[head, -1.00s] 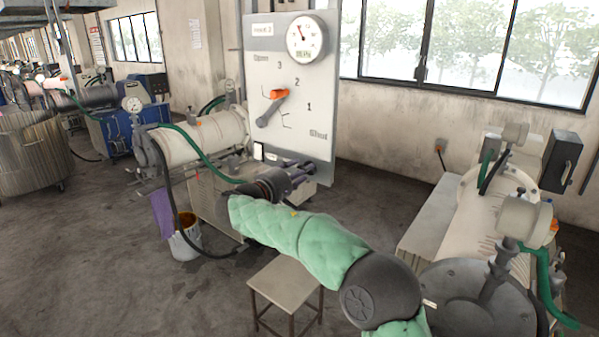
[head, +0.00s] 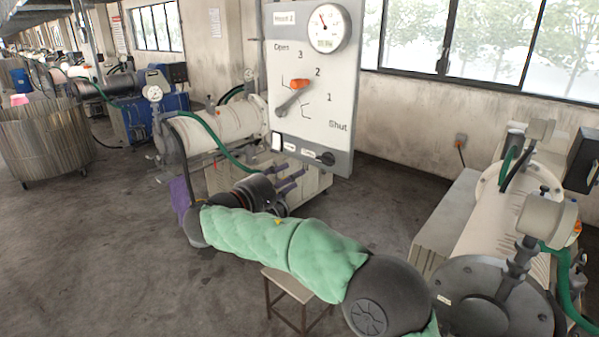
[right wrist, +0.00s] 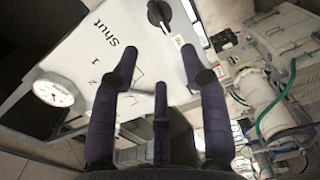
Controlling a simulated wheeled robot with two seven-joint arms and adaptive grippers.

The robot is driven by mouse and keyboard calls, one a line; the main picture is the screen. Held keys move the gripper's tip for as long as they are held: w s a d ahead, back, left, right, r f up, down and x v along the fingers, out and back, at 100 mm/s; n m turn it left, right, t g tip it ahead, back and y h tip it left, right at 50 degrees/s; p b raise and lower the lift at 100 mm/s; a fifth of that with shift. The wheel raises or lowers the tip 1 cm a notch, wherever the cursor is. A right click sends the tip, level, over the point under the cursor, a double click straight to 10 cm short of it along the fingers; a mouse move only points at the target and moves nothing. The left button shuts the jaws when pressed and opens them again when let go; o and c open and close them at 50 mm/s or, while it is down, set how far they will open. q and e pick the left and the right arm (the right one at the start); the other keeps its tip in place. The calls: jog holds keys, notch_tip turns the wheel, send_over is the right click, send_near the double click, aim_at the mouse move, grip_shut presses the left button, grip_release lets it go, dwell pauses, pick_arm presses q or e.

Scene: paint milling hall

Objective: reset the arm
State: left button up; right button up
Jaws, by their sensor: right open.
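My right arm, in a green padded sleeve, crosses the middle of the head view. Its gripper (head: 288,181) is open and empty, in front of the lower part of a white upright panel (head: 315,120), apart from the lever. The right wrist view shows its dark fingers (right wrist: 160,68) spread, with nothing between them and the panel (right wrist: 85,50) behind. The panel bears a lever with an orange end (head: 301,85), marks from Open through 3, 2, 1 to Shut, and a round gauge (head: 328,27). The lever's orange end lies near 2. My left gripper is not in view.
A cream mill (head: 225,122) stands behind the panel at left, and another (head: 490,235) stands close at right. A small stool (head: 287,284) is under my arm. A ribbed round vat (head: 42,145) stands far left. The floor at lower left is clear.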

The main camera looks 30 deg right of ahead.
jog(key=shift+s+a, duration=0.15)
jog(key=shift+a, duration=0.2)
jog(key=s+a+f+n+g+y+b, duration=0.1)
jog(key=a+f+n+y+b, duration=0.15)
jog(key=f, duration=1.15)
jog(key=a+f+n+g+y+b, duration=0.1)
jog(key=f+y, duration=0.3)
jog(key=f, duration=1.1)
jog(key=s+a+f+n+g+y+b, duration=0.1)
jog(key=f+n+y+b, duration=0.15)
jog(key=f, duration=1.15)
jog(key=s+a+f+m+g+y+b, duration=0.1)
jog(key=s+a+f+m+y+b, duration=0.2)
jog(key=s+f, duration=0.6)
jog(key=s+a+f+m+g+y+b, duration=0.1)
jog(key=s+a+f+m+y+b, duration=0.3)
jog(key=s+f, duration=0.6)
jog(key=s+a+f+m+g+y+b, duration=0.1)
jog(key=s+a+f+m+y+b, duration=0.3)
jog(key=s+f, duration=0.5)
notch_tip(320, 180, down, 10)
jog(key=shift+s+a+f+m+g+y, duration=0.2)
jog(key=shift+a+m+g+y, duration=0.1)
jog(key=shift+a+m, duration=0.65)
